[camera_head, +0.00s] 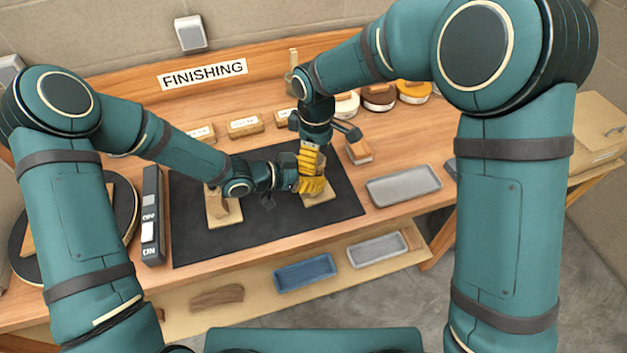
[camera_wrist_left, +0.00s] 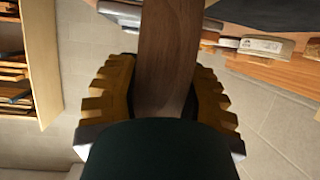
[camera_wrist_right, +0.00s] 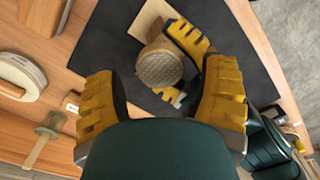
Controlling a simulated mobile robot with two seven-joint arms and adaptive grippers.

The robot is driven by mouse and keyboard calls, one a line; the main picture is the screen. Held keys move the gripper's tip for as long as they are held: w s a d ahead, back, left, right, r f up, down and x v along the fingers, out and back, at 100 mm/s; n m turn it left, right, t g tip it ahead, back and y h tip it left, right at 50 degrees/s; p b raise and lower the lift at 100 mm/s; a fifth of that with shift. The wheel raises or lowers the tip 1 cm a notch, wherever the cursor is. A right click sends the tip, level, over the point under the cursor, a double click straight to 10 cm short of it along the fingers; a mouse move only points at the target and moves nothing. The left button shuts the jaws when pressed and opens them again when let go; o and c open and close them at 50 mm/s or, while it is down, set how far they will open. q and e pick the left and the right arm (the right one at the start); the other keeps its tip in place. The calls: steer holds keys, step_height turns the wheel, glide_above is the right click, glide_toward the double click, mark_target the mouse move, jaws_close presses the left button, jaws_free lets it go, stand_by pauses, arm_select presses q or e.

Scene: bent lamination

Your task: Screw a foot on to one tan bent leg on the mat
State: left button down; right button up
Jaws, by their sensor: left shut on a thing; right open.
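On the black mat (camera_head: 265,230), a tan plate (camera_head: 322,199) bears an upright piece mostly hidden by my grippers. In the right wrist view a round, textured, tan-brown end, perhaps a foot (camera_wrist_right: 158,64), faces up above this plate. My left gripper (camera_head: 300,184) is shut on a wooden strip, likely the bent leg, which looks brown in the left wrist view (camera_wrist_left: 167,60). My right gripper (camera_wrist_right: 162,95) comes down from above, open, its fingers on either side below the round end in the picture; contact cannot be told. A second brown bent piece (camera_head: 220,203) stands on another tan plate at left.
A grey tray (camera_head: 403,186) and a wooden block (camera_head: 358,151) are right of the mat. Round tins (camera_head: 412,92) and labelled blocks (camera_head: 245,126) line the back. A dark upright box (camera_head: 152,215) stands left. A lower shelf holds a blue tray (camera_head: 305,272). The mat's front is clear.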

steer(key=shift+r, duration=1.45)
steer(key=shift+r+n, duration=1.7)
steer(key=shift+r, duration=0.05)
steer(key=shift+f, duration=4)
